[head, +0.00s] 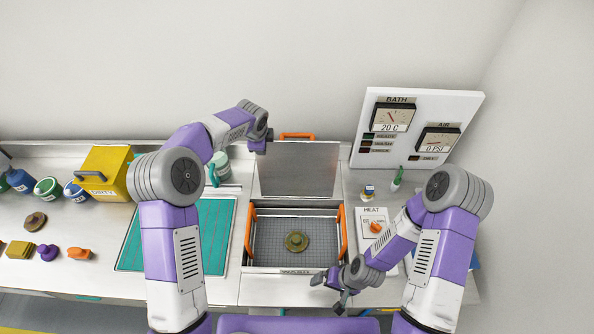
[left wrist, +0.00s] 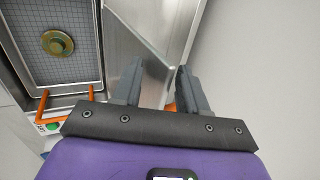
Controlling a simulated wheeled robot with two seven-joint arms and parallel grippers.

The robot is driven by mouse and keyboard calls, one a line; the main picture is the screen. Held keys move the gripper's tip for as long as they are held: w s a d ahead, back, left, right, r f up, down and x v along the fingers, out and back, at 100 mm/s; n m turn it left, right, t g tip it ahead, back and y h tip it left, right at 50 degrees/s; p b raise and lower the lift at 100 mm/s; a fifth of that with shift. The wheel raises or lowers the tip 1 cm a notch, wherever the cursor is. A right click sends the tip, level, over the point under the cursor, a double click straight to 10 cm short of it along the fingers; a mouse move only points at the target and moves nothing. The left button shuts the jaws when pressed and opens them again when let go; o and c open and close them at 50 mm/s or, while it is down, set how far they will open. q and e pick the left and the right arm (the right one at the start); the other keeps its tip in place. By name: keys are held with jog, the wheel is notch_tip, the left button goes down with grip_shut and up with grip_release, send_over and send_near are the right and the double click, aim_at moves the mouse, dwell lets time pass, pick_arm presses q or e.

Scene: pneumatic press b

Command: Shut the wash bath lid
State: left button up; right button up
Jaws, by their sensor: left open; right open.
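The wash bath lid (head: 300,170) is a grey metal panel standing raised behind the bath, with an orange handle (head: 298,135) on its top edge. The bath (head: 255,262) is open, and a round brass part lies in its mesh basket (head: 270,228). My left gripper (head: 268,136) is at the lid's upper left corner, by the handle. In the left wrist view its fingers (left wrist: 160,85) are apart, with lid (left wrist: 150,35) showing between them and a bit of orange near their base; contact cannot be told.
A heat knob panel (head: 371,225) lies right of the bath, and a gauge board (head: 420,120) stands behind it. A teal mat (head: 215,240) is at the left. A yellow bin (head: 103,172), jars and small parts sit further left.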

pick_arm(q)
jog(key=shift+w+f, duration=0.2)
jog(key=shift+f, duration=0.15)
pick_arm(e)
jog(key=shift+f, duration=0.1)
pick_arm(q)
jog(key=shift+s, duration=0.15)
pick_arm(e)
jog(key=shift+f, duration=0.15)
pick_arm(q)
jog(key=shift+s+b, duration=1.45)
jog(key=shift+s, duration=0.6)
pick_arm(e)
jog(key=shift+f, duration=1.25)
jog(key=shift+f+b, duration=1.3)
jog(key=shift+f, duration=0.05)
pick_arm(q)
jog(key=shift+s+f, duration=0.15)
jog(key=shift+s, duration=2)
pick_arm(e)
jog(key=shift+f, duration=0.1)
